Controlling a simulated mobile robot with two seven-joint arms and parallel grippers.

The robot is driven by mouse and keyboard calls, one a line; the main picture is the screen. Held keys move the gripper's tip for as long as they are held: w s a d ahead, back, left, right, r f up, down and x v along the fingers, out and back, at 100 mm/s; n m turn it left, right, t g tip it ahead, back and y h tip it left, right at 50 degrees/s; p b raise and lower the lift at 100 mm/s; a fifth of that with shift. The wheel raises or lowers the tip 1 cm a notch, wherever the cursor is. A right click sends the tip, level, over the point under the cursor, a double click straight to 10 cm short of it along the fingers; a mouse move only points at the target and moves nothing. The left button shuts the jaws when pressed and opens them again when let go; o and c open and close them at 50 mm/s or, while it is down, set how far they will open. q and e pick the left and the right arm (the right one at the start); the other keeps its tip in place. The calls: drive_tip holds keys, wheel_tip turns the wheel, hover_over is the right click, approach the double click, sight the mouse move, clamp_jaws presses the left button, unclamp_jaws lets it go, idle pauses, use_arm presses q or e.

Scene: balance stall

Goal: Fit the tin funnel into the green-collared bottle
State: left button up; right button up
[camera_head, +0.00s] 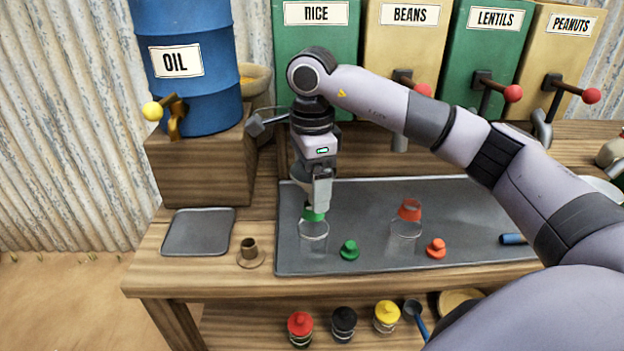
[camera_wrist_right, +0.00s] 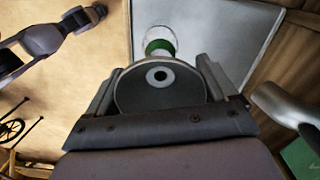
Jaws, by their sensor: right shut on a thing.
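My right gripper (camera_head: 320,192) points down over the green-collared bottle (camera_head: 313,236) and is shut on the tin funnel (camera_wrist_right: 132,98). In the right wrist view the funnel's round grey bowl and central hole lie between the fingers. The bottle is clear glass and upright on the tray; its green collar (camera_wrist_right: 160,46) shows beyond the funnel's rim. The funnel's lower end is hidden, so I cannot tell whether it touches the collar. An arm that looks like my left one reaches in at upper left of the wrist view, its gripper (camera_wrist_right: 95,13) too small to read.
A grey tray (camera_head: 462,220) bears the red-collared bottle (camera_head: 407,232), a green stopper (camera_head: 349,250) and a red stopper (camera_head: 436,248). A brown stand (camera_head: 250,252) and a small grey mat (camera_head: 199,232) are left. An oil drum (camera_head: 190,85) and labelled hoppers (camera_head: 400,50) stand behind.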

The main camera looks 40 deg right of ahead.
drive_tip(key=shift+f+b, duration=0.45)
drive_tip(key=shift+f, duration=0.4)
idle(0.4)
drive_tip(key=o, duration=0.8)
drive_tip(key=shift+r, duration=0.1)
drive_tip(key=shift+r+p, duration=2.7)
drive_tip(key=shift+r, duration=0.8)
drive_tip(key=shift+f, duration=0.1)
